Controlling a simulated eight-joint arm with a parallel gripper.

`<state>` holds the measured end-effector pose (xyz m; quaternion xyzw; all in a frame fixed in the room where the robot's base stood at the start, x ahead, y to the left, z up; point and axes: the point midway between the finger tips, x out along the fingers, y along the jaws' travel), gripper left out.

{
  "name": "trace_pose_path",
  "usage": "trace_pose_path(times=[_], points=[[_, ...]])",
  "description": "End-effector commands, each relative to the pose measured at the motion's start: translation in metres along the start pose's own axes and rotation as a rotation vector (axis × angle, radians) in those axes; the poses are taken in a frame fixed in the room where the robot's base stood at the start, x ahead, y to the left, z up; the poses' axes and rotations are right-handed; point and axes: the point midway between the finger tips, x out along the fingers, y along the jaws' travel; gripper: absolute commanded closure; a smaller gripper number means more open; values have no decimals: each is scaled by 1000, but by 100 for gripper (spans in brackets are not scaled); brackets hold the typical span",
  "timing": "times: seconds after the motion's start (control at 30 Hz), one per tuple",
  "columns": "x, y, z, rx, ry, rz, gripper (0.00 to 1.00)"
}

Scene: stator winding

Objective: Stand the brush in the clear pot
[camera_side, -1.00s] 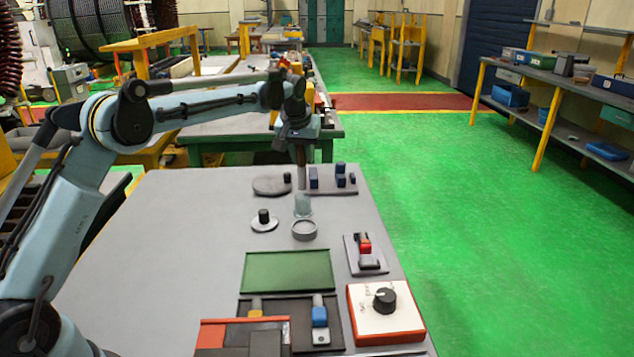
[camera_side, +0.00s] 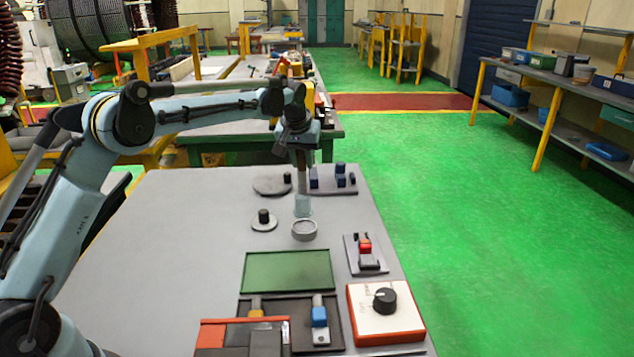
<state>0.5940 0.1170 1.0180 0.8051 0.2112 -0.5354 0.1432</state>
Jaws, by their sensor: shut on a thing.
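The clear pot (camera_side: 303,207) is a small, pale, see-through cup standing on the grey bench. My gripper (camera_side: 301,157) is right above it and points straight down. It is shut on the brush (camera_side: 302,184), a thin grey upright shape. The lower end of the brush overlaps the top of the pot in this view. I cannot tell whether it is inside the pot or touching its bottom. The fingertips are too small to make out clearly.
A round grey dish (camera_side: 304,230) stands just in front of the pot. A black knob on a disc (camera_side: 263,220) is to the left. A plate with blue blocks (camera_side: 338,179) is behind right. A green mat (camera_side: 288,271) lies nearer. The bench's left part is clear.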

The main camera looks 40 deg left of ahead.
Motion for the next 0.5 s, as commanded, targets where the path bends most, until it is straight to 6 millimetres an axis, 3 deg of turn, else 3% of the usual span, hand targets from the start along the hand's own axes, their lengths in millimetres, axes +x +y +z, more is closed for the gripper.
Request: trace_pose_path(times=[0.5], points=[[13, 0, 6, 0, 0, 0, 100]])
